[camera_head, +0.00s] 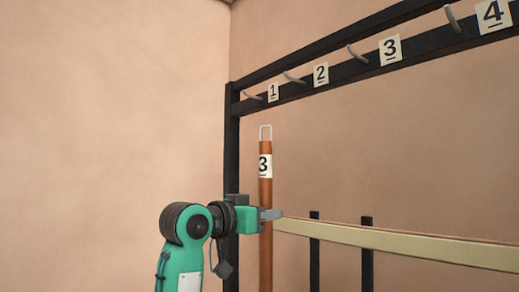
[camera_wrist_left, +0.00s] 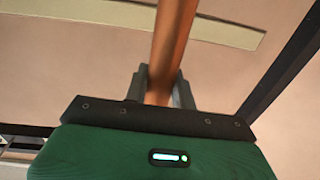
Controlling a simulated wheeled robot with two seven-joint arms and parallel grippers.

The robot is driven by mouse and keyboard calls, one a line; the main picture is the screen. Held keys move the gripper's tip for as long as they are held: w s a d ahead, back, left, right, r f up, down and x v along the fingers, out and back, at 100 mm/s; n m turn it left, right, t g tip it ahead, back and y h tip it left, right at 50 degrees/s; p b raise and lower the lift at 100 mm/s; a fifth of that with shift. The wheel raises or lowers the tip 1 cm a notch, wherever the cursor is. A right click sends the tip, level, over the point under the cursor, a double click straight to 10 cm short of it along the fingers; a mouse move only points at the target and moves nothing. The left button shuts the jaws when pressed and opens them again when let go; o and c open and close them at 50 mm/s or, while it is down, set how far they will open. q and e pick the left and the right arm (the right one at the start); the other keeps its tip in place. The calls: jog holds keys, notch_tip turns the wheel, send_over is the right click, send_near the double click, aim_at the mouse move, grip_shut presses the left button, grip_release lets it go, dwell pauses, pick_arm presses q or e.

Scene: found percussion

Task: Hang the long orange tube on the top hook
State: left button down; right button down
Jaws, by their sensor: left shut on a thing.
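The long orange-brown tube (camera_head: 265,190) stands upright in the head view, with a white label reading 3 and a wire loop (camera_head: 265,131) at its top. My left gripper (camera_head: 268,215) is shut around the tube below the label. The tube (camera_wrist_left: 172,45) also shows between the fingers of my left gripper (camera_wrist_left: 160,88) in the left wrist view. The tube's lower end is out of view. The black rack's top bar carries grey hooks by number cards: hook 1 (camera_head: 252,96), hook 2 (camera_head: 293,78), hook 3 (camera_head: 356,54) and hook 4 (camera_head: 452,18). The loop appears below hook 1 and apart from the hooks.
The rack's black left post (camera_head: 231,150) stands close beside the tube in the head view. A pale horizontal rail (camera_head: 400,243) runs to the right at gripper height, with short black posts (camera_head: 367,255) by it. The wall area left of the rack is clear.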

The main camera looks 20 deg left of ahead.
pick_arm(q)
jog(key=shift+m+g+h, duration=0.6)
jog(key=shift+m+h, duration=0.1)
jog(key=shift+h, duration=0.2)
jog(key=s+r, duration=0.2)
jog(key=r, duration=0.2)
jog(key=s+r+p, duration=0.1)
jog(key=s+r, duration=0.1)
jog(key=r, duration=0.2)
jog(key=s+r, duration=0.2)
jog(key=r, duration=0.3)
jog(key=shift+s+d+p, duration=0.3)
jog(key=shift+d+p, duration=0.05)
jog(key=shift+d, duration=0.05)
jog(key=shift+w+d+r, duration=0.25)
jog(key=shift+d+r, duration=0.05)
jog(key=f+p+x, duration=0.1)
jog(key=p+x, duration=0.1)
jog(key=x, duration=0.7)
jog(key=shift+w+f, duration=0.25)
jog(key=shift+f, duration=0.15)
